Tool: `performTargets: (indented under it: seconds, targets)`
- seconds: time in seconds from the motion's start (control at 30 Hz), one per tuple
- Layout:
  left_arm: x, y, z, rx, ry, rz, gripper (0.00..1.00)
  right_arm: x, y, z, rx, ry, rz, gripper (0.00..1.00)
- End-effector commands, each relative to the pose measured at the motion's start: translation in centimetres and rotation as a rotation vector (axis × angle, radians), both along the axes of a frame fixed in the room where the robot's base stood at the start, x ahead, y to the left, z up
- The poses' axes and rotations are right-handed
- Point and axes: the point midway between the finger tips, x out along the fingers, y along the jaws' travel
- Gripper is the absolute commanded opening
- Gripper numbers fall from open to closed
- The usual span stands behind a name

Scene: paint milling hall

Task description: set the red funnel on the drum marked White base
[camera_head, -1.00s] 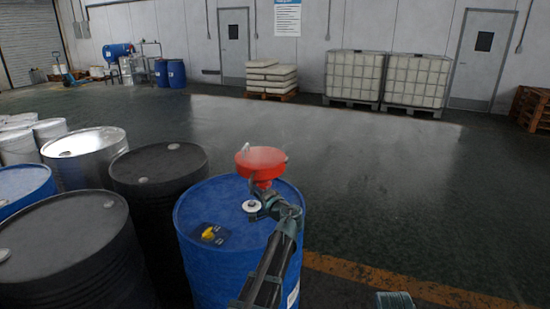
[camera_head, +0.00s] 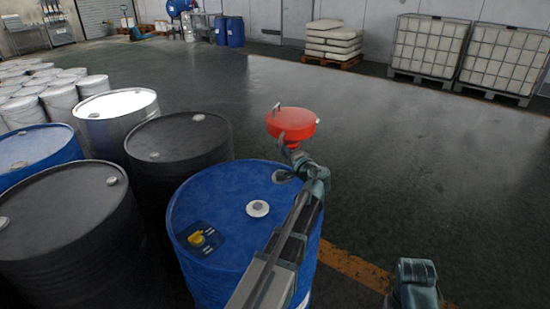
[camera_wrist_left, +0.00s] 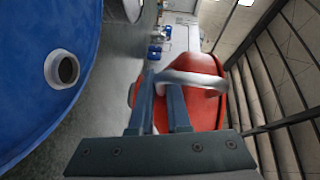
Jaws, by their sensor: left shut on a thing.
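The red funnel (camera_head: 291,124) is in my left gripper (camera_head: 287,152), up in the air past the far right rim of the near blue drum (camera_head: 222,232) in the head view. The wrist view shows my left gripper's fingers (camera_wrist_left: 163,105) shut on the funnel's pale handle, with the red body (camera_wrist_left: 205,95) behind. The blue drum's top carries a white round fitting (camera_head: 258,208), a yellow-capped item (camera_head: 197,238) on a dark patch, and a ring-shaped fitting (camera_head: 284,176) near my arm. I cannot read any drum's marking. My right gripper's fingers are not visible.
Two black drums (camera_head: 180,140) and a silver drum (camera_head: 115,104) stand close to the left, with another blue drum (camera_head: 35,147) beyond. The floor to the right is open. Pallet containers (camera_head: 430,47) and stacked sacks (camera_head: 331,40) stand far back.

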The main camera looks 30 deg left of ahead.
Motion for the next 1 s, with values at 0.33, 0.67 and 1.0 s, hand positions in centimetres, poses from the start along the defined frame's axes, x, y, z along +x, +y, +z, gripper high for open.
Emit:
performTargets:
  seconds: [0.33,0.67,1.0]
  targets:
    - [-0.4,3.8,-6.3,0.002,-0.011,-0.088,0.0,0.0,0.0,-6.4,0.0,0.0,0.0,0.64]
    - [-0.4,4.6,-6.9,0.003,-0.015,-0.119,0.0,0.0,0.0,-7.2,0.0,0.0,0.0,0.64]
    - [-0.4,4.6,-8.6,0.003,-0.014,-0.118,0.0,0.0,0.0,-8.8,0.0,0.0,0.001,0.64]
